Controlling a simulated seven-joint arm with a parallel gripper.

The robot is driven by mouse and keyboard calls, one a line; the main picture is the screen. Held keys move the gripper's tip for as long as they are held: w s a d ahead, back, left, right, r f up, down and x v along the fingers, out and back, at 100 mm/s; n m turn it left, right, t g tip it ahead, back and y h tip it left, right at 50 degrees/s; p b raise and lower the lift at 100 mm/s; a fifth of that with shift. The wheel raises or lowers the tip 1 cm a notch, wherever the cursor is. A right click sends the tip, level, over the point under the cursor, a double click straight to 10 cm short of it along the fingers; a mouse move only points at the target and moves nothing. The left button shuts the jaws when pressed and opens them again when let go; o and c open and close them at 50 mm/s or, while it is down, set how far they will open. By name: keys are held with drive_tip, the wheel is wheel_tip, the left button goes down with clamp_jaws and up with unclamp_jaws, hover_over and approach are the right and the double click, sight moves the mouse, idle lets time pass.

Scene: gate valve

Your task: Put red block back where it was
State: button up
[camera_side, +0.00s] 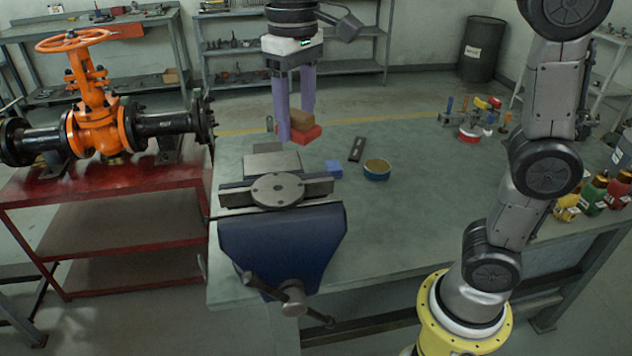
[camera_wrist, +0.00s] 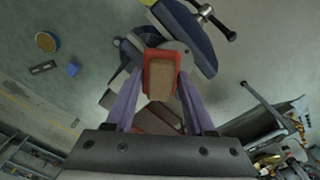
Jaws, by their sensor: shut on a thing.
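The red block (camera_side: 304,135) is between the two purple fingers of my gripper (camera_side: 297,132), behind the vise in the side view. A brown block (camera_side: 301,118) rests on top of it. In the wrist view, the red block (camera_wrist: 163,53) shows as a rim around the brown block (camera_wrist: 160,80), with the purple fingers of my gripper (camera_wrist: 161,75) on both sides. My gripper is shut on the red block and points down. The height of the red block above the bench is hard to tell. Its underside is hidden.
A blue vise (camera_side: 282,240) stands at the bench's front edge. A small blue block (camera_side: 333,168), a round container (camera_side: 377,169) and a dark flat bar (camera_side: 357,149) lie right of it. An orange gate valve (camera_side: 97,125) is at left. The bench's middle right (camera_side: 430,190) is clear.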

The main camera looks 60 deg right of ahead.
sight(295, 112)
wheel_tip(295, 112, up, 3)
drive_tip(key=shift+r, duration=0.15)
drive_tip(key=shift+w+d+r, duration=0.1)
drive_tip(key=shift+d+r, duration=0.15)
drive_tip(key=shift+d, duration=0.35)
drive_tip(key=s+d+m, duration=0.3)
drive_tip(key=d+m, duration=0.1)
drive_tip(key=d, duration=0.7)
drive_tip(key=s+d+m, duration=0.2)
drive_tip(key=d+m, duration=0.2)
drive_tip(key=d, duration=0.7)
wheel_tip(295, 112, down, 27)
drive_tip(key=w+d+f, duration=0.2)
drive_tip(key=w+f, duration=0.1)
drive_tip(key=w+d+f, duration=0.2)
drive_tip(key=w+f, duration=0.1)
drive_tip(key=w, duration=0.1)
drive_tip(key=w+d+f, duration=0.3)
drive_tip(key=w, duration=0.1)
drive_tip(key=shift+d, duration=0.1)
drive_tip(key=shift+w+d+f, duration=0.25)
drive_tip(key=shift+w+f, duration=0.15)
drive_tip(key=shift+f, duration=1.6)
